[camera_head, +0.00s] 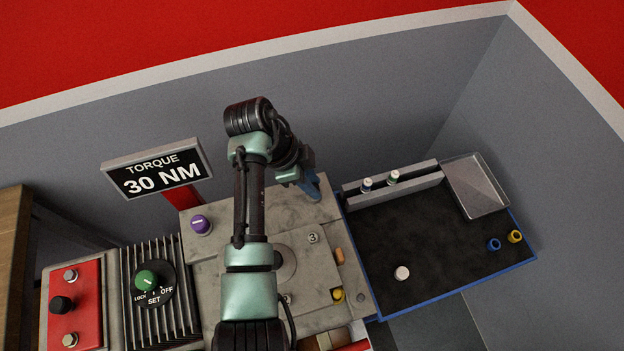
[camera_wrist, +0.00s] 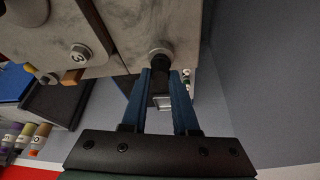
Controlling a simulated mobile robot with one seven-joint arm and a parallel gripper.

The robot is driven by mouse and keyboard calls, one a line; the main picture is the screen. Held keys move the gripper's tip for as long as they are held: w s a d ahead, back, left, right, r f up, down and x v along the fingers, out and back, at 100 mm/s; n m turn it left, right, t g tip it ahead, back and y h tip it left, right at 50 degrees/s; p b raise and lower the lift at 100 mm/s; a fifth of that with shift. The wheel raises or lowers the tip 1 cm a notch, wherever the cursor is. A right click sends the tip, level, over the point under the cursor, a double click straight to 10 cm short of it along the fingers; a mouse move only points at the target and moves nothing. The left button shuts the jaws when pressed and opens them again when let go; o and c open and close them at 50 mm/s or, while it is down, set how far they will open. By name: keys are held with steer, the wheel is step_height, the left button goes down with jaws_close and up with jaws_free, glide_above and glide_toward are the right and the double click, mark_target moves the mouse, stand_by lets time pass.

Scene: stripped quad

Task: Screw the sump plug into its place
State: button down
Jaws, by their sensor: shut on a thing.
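My gripper (camera_head: 313,192) is at the far right edge of the grey metal block (camera_head: 222,262) in the head view. In the wrist view its two blue fingers (camera_wrist: 161,78) are shut on a small dark piece (camera_wrist: 163,67), apparently the sump plug. The dark piece lies right at a round pale metal boss (camera_wrist: 158,47) on the block's side. Its tip is against or inside the boss; I cannot tell how deep. The fingers and the arm hide the plug in the head view.
A sign (camera_head: 158,172) reads "TORQUE 30 NM". A green knob (camera_head: 146,280) is marked LOCK, OFF and SET. A purple knob (camera_head: 200,225) stands on the block. A dark tray (camera_head: 455,290) at right holds a white cap (camera_head: 402,272) and blue and yellow rings (camera_head: 494,244).

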steer(key=shift+f, duration=0.25)
steer(key=c, duration=0.6)
jaws_free()
steer(key=shift+r, duration=0.1)
steer(key=v, duration=1.2)
steer(key=shift+a+r+p, duration=0.15)
steer(key=shift+r+p, duration=0.25)
